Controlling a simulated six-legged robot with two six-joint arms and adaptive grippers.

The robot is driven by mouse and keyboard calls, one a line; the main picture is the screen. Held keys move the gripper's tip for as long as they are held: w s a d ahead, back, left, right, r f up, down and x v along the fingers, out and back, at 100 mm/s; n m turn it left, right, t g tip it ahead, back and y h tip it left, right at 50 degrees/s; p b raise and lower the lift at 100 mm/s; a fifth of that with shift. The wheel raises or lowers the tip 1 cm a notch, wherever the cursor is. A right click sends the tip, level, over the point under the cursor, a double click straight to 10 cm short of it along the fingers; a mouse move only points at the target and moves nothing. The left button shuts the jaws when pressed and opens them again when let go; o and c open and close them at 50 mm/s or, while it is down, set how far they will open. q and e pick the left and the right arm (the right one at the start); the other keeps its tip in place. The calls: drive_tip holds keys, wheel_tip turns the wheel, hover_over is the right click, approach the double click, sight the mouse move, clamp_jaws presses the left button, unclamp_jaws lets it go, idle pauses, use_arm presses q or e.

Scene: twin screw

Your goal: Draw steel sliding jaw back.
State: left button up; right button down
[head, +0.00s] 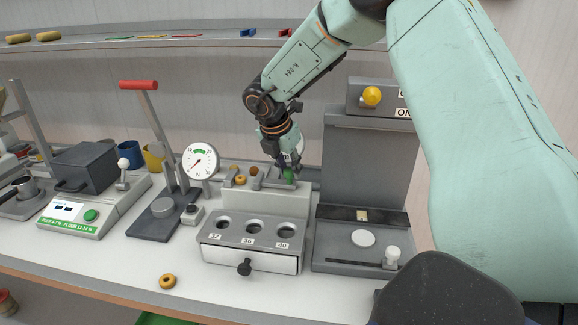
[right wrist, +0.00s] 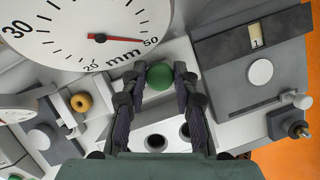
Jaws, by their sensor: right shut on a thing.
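The gauge bench (head: 262,200) stands at the middle of the counter, with small grey jaw parts (head: 253,182) on top. I cannot tell clearly which part is the steel sliding jaw. A green round knob (head: 289,175) sits at the right end of the bench top. My right gripper (head: 284,166) reaches down from above onto this knob. In the right wrist view my right gripper (right wrist: 160,80) has its fingers on both sides of the green knob (right wrist: 160,75). A white mm dial (right wrist: 88,30) has its red needle near 50. My left gripper is not in view.
A grey press (head: 365,180) stands close on the right, a dial stand (head: 200,161) on the left. Another ring (head: 167,281) lies in front.

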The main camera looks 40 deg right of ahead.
drive_tip(key=c, duration=1.4)
unclamp_jaws()
drive_tip(key=shift+s, duration=0.1)
drive_tip(key=shift+c, duration=0.2)
drive_tip(key=o, duration=0.4)
drive_tip(key=shift+s+r, duration=0.15)
drive_tip(key=shift+s, duration=0.05)
drive_tip(key=shift+w, duration=0.15)
drive_tip(key=shift+w, duration=0.1)
drive_tip(key=shift+a, duration=0.1)
drive_tip(key=v, duration=1.2)
